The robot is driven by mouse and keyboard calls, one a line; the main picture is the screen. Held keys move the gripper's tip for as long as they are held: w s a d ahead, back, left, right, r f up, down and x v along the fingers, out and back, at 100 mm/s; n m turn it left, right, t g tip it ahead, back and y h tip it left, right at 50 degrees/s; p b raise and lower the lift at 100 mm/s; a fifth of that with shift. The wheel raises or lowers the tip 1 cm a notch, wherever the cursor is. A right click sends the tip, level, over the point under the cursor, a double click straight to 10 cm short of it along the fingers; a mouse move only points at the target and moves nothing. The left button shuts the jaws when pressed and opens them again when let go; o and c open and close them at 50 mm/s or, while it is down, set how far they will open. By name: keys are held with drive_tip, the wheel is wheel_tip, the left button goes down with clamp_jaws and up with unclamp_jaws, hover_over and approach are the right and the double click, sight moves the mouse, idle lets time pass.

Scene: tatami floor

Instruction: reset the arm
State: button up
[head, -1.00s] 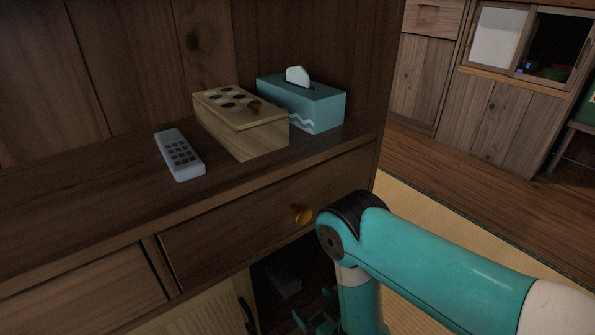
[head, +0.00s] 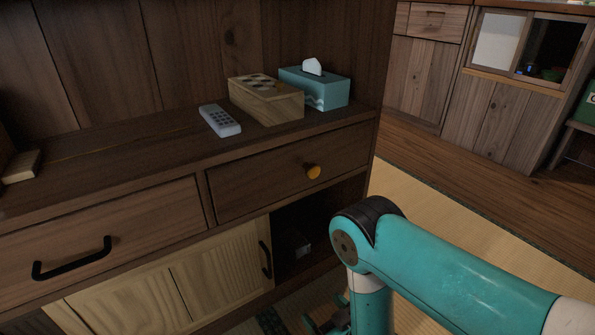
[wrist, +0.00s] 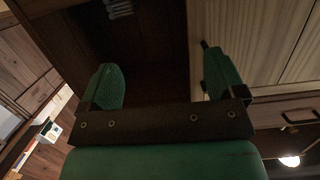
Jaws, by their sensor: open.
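My teal arm reaches in from the right of the head view and bends downward at its elbow, in front of the dark wooden cabinet (head: 150,150). My gripper (wrist: 165,85) shows in the wrist view with its two green fingers wide apart and nothing between them. It faces the cabinet's dark open compartment (wrist: 150,45), beside a light wooden sliding door (wrist: 260,45). In the head view the gripper is low, at the bottom edge, and mostly cut off or hidden by the arm.
On the cabinet top stand a grey remote (head: 220,120), a wooden box (head: 266,101) and a teal tissue box (head: 318,88). Tatami floor (head: 430,200) lies free to the right.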

drive_tip(key=w+r+m+g+h+p, duration=0.15)
drive_tip(key=w+r+p, duration=0.25)
drive_tip(key=r, duration=1)
drive_tip(key=w+r+m+g+h+p, duration=0.1)
drive_tip(key=w+r+g+h+p, duration=0.2)
drive_tip(key=r, duration=1)
drive_tip(key=s+d+r+g+p, duration=0.1)
drive_tip(key=s+r+g+p, duration=0.15)
drive_tip(key=r, duration=0.35)
drive_tip(key=s+d+r+g+y+p, duration=0.1)
drive_tip(key=s+r, duration=0.3)
drive_tip(key=r, duration=0.3)
drive_tip(key=s+d+r+g+p, duration=0.1)
drive_tip(key=s+r+p, duration=0.15)
drive_tip(key=r, duration=0.35)
drive_tip(key=s+d+r+n+g+h+p, duration=0.1)
drive_tip(key=s+d+r+g+p, duration=0.15)
drive_tip(key=s+r, duration=0.45)
drive_tip(key=s+d+r+n+g+p, duration=0.25)
drive_tip(key=s+r, duration=0.25)
drive_tip(key=s, duration=0.5)
wheel_tip(320, 180, up, 36)
drive_tip(key=t+p, duration=0.1)
drive_tip(key=p, duration=3.4)
drive_tip(key=shift+w+d+m+p, duration=0.3)
drive_tip(key=shift+w+m+p, duration=0.05)
drive_tip(key=shift+m, duration=0.05)
drive_tip(key=shift+o, duration=0.4)
drive_tip(key=shift+r+p, duration=0.45)
drive_tip(key=shift+r, duration=0.1)
